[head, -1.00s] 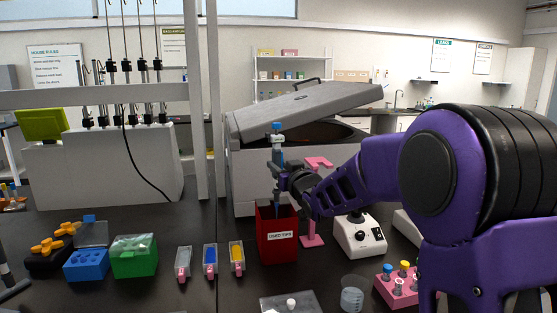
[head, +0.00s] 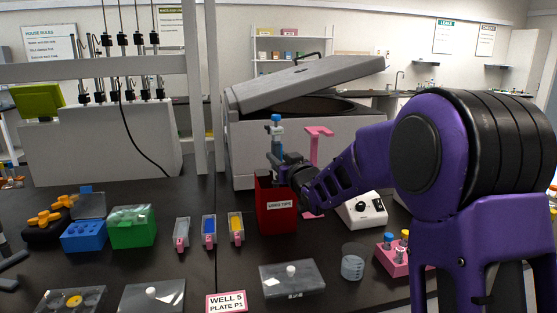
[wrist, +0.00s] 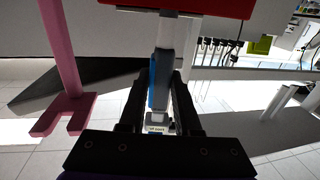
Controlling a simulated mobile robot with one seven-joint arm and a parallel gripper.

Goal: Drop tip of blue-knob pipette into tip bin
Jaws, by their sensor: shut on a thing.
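The blue-knob pipette (head: 276,135) is upright over the tip bin in the head view, its blue knob at the top. My gripper (head: 277,168) is shut on the pipette's body, just above the bin's rim. The red tip bin (head: 277,219), labelled "USED TIPS", stands on the bench. The pipette's lower end is hidden behind the bin's front wall, so I cannot see the tip. In the wrist view, the pipette (wrist: 159,75) lies between the two fingers and part of the red bin (wrist: 190,6) shows at the top edge.
A pink stand (head: 313,150) is just right of the bin, with a white device (head: 362,211) beyond it. A grey machine with a raised lid (head: 245,160) stands behind.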

